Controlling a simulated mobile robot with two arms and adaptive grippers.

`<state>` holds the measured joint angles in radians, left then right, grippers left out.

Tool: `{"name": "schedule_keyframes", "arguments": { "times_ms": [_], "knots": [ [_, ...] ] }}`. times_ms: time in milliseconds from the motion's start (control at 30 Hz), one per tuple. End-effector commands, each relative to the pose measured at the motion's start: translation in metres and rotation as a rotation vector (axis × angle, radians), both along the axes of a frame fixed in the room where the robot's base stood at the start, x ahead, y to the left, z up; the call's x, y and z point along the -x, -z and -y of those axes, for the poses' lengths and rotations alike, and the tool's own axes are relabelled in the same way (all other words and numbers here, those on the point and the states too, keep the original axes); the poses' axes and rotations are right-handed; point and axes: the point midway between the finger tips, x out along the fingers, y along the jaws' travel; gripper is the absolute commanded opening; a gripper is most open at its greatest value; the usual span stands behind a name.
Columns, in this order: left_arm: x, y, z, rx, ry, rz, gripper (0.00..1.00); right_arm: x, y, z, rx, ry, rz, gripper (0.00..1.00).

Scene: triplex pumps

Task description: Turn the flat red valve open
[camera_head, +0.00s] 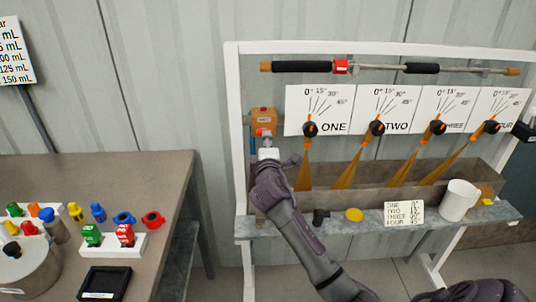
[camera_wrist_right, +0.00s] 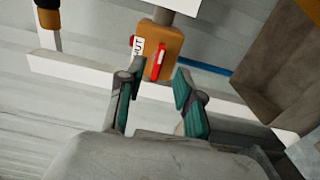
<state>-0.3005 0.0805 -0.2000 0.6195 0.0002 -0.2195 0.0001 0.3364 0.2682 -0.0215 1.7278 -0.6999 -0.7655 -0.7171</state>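A small orange valve block (camera_head: 264,116) is mounted beside the left post of the white frame. In the right wrist view, the block (camera_wrist_right: 161,42) carries a flat red handle (camera_wrist_right: 159,61) on its face and a white tag with dark letters (camera_wrist_right: 138,47) at its left edge. My right gripper (camera_wrist_right: 160,70) is open, with its two fingers apart below and to either side of the block. I cannot tell whether either finger touches it. In the head view, the right gripper (camera_head: 267,151) is just below the block and partly covers its lower end. My left gripper is out of view.
A trough (camera_head: 390,182) and shelf (camera_head: 300,226) extend right of my arm, with orange streams, a white cup (camera_head: 459,200) and a yellow disc (camera_head: 354,214). Black-knobbed valves (camera_head: 377,128) sit above. A brown table (camera_head: 150,175) with coloured parts stands left.

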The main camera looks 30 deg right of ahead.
Motion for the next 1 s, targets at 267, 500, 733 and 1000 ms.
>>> {"name": "schedule_keyframes", "arguments": {
  "times_ms": [267, 500, 733, 1000],
  "knots": [
    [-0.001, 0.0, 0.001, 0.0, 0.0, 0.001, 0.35, 0.047, 0.001, -0.029, -0.001, -0.001, 0.0, 0.35],
    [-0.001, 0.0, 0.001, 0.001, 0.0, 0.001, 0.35, 0.061, 0.0, -0.037, -0.001, 0.001, -0.001, 0.35],
    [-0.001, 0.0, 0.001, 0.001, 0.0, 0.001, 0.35, 0.061, 0.0, -0.037, 0.0, 0.001, 0.0, 0.35],
    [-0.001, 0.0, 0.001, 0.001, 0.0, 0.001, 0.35, 0.061, 0.0, -0.037, -0.001, 0.001, -0.001, 0.35]
  ]
}}
